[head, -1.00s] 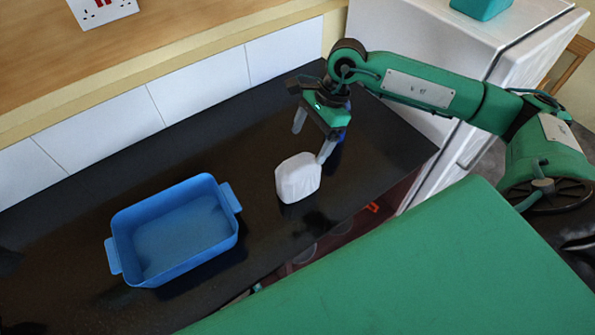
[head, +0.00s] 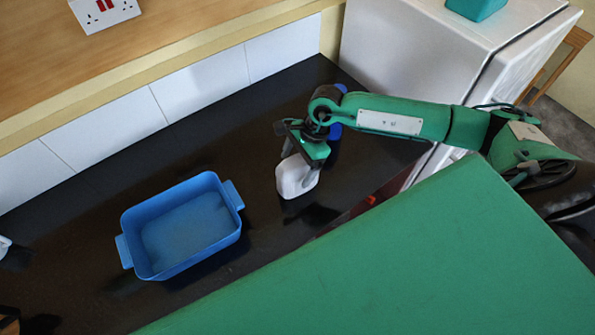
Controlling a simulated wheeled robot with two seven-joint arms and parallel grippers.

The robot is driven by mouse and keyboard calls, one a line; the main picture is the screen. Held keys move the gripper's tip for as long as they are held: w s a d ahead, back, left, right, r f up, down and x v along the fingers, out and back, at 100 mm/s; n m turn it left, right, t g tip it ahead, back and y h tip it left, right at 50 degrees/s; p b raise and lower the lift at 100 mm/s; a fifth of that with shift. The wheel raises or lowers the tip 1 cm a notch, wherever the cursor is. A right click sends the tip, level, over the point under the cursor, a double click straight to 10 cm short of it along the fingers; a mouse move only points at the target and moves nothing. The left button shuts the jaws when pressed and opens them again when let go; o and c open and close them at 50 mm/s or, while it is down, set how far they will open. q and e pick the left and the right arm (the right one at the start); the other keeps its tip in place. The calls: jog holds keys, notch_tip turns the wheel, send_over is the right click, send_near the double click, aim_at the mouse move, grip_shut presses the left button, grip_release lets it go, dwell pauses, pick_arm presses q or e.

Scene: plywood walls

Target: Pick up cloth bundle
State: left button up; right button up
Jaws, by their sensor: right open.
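The cloth bundle (head: 292,182) is a small white rounded block on the black counter, right of the blue tub. My right gripper (head: 298,162) reaches in from the right and points down over it. Its jaws are open, with the fingers at the bundle's upper part. The gripper's body hides part of the bundle's top, and I cannot tell whether the fingers touch it. My left gripper is not in view.
A blue tub (head: 184,263) with two handles stands on the black counter (head: 80,235). A blue object (head: 335,130) is partly hidden behind my right wrist. A white fridge (head: 410,50) stands at the counter's right end. Pale tiles (head: 200,88) line the back.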

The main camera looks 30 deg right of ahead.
jog(key=c, duration=1.4)
jog(key=shift+r, duration=0.15)
jog(key=shift+w+r, duration=0.1)
jog(key=shift+r, duration=0.15)
notch_tip(320, 180, up, 19)
jog(key=b, duration=0.7)
jog(key=shift+r, duration=0.15)
